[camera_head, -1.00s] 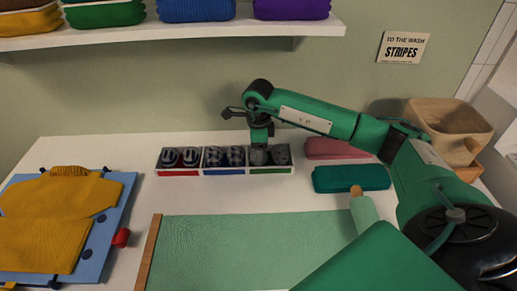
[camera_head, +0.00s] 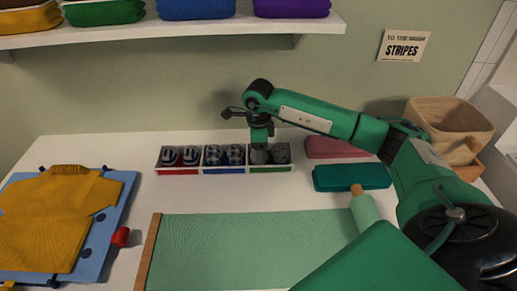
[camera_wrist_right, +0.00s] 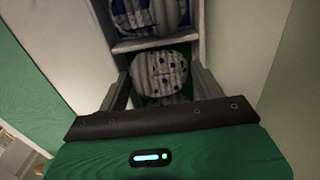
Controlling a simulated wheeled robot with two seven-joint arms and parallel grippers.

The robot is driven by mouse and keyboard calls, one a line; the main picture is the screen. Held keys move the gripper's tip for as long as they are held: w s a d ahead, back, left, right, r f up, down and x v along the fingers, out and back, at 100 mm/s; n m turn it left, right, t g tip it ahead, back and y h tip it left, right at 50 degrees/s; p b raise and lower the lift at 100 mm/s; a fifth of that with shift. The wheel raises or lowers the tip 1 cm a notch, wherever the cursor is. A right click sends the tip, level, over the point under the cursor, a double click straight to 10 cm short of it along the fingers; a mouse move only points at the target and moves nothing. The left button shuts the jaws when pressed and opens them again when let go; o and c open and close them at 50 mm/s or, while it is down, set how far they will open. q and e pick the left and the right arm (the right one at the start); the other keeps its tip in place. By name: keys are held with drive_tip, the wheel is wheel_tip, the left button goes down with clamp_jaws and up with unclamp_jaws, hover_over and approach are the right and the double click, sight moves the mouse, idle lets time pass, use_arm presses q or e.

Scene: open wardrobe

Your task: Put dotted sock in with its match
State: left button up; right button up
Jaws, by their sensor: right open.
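A three-compartment sock box (camera_head: 187,173) stands at the back of the table. The red-marked compartment holds a pair of striped socks (camera_head: 180,157); the blue-marked one holds checked socks (camera_head: 224,156). The green-marked compartment holds two rolled grey socks, the left (camera_head: 259,157) and the right (camera_head: 281,154). My right gripper (camera_head: 260,143) is just above the left one. In the right wrist view, a pale sock with dark blue dots (camera_wrist_right: 158,72) lies between the open fingers, in the compartment with a green inside. My left gripper is out of view.
A teal folded cloth (camera_head: 350,178) and a pink one (camera_head: 335,148) lie right of the box. A green mat (camera_head: 250,250) is in front. A mustard sweater (camera_head: 50,220) lies on a blue board at left. A wooden bin (camera_head: 440,125) stands at back right; a shelf (camera_head: 190,34) is above.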

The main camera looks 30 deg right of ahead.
drive_tip(key=shift+r, duration=0.1)
drive_tip(key=shift+w+r+p, duration=0.15)
drive_tip(key=shift+r+p, duration=0.25)
drive_tip(key=shift+r, duration=0.15)
drive_tip(key=o, duration=0.3)
wheel_tip(320, 180, up, 3)
drive_tip(key=shift+f+p, duration=0.1)
drive_tip(key=shift+p, duration=0.65)
drive_tip(key=shift+r+p, duration=1.4)
drive_tip(key=shift+r, duration=1.15)
drive_tip(key=shift+s+f, duration=0.15)
drive_tip(key=shift+s, duration=0.05)
